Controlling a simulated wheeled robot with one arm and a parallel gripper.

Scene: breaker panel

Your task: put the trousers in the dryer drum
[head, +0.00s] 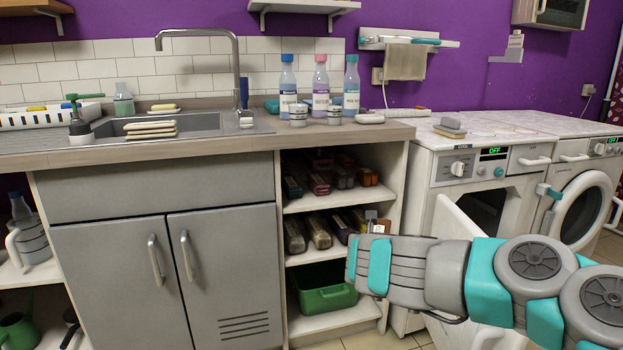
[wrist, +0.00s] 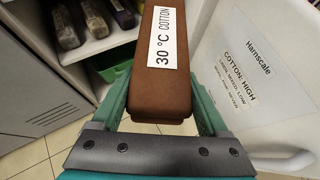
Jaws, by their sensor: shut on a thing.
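A brown folded piece of cloth, apparently the trousers (wrist: 158,98), bears a white label reading "30 °C COTTON". My gripper (wrist: 160,118) is shut on it, with one green finger on each side. In the head view a small brown part of the cloth (head: 383,225) shows past my gripper (head: 370,222), in front of the open shelves. The left machine, apparently the dryer (head: 462,167), has its door (head: 455,222) open and a dark opening (head: 487,205). My arm hides part of it. The door's label (wrist: 248,72) reads "COTTON: HIGH" in the wrist view. The drum's inside is too dark to see.
A second machine with a round door (head: 583,210) stands at the right. Open shelves (head: 335,258) hold several folded pieces and a green bin (head: 325,293). The grey cabinet (head: 165,265) and sink counter (head: 345,133) lie left. The open door stands close to the right of my gripper.

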